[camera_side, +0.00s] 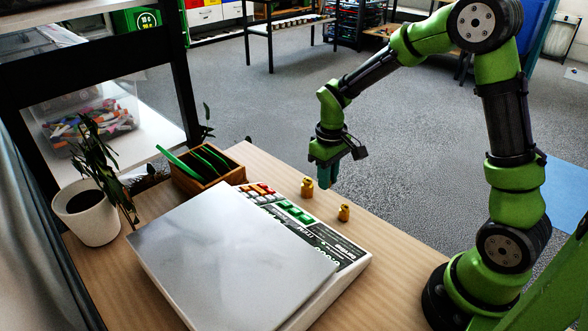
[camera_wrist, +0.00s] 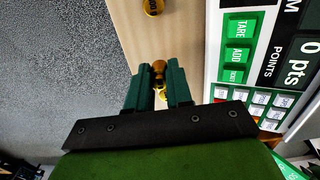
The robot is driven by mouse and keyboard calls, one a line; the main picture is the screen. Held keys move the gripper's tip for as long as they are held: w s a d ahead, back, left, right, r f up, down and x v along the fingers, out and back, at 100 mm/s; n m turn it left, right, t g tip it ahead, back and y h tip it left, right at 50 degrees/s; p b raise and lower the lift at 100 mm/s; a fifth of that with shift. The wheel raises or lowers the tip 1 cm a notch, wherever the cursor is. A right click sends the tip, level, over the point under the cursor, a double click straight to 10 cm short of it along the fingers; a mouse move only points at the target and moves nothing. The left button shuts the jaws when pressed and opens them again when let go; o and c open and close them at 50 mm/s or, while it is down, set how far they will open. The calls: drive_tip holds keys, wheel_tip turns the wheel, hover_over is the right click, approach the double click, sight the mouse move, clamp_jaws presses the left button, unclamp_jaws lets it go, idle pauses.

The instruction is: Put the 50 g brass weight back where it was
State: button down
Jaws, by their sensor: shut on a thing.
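My gripper (camera_side: 325,182) is over the back part of the table, its teal fingers pointing down. In the wrist view my gripper (camera_wrist: 160,72) is shut on a small brass weight (camera_wrist: 159,67). Its marking is not readable, and the fingers hide it in the side view. A weight with partly cut-off digits (camera_wrist: 153,6) shows at the wrist view's top edge.
The scale (camera_side: 232,262) with its broad plate and keypad fills the table's front left. A wooden box with green items (camera_side: 207,170) and a potted plant (camera_side: 90,212) stand behind and left of it. Bare table (camera_side: 400,255) lies right of the scale.

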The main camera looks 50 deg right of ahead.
sight(325, 206)
wheel_tip(325, 206, down, 6)
drive_tip(key=shift+f, duration=0.25)
drive_tip(key=c, duration=1)
unclamp_jaws()
drive_tip(key=shift+f, duration=0.15)
wheel_tip(325, 206, up, 12)
drive_tip(key=shift+r, duration=0.2)
drive_tip(key=s+a+r+m+t, duration=0.1)
drive_tip(key=s+a+r+t, duration=0.1)
drive_tip(key=s+r, duration=0.2)
drive_tip(key=s+a+r+m+t+y, duration=0.1)
drive_tip(key=s+a+r+t, duration=0.1)
drive_tip(key=s+r, duration=0.2)
drive_tip(key=s+a+r+m+t+y, duration=0.1)
drive_tip(key=s+a+r+m+t, duration=0.1)
drive_tip(key=s, duration=0.5)
drive_tip(key=shift+a+r+t, duration=0.55)
drive_tip(key=shift+r+t, duration=0.05)
drive_tip(key=shift+r, duration=0.3)
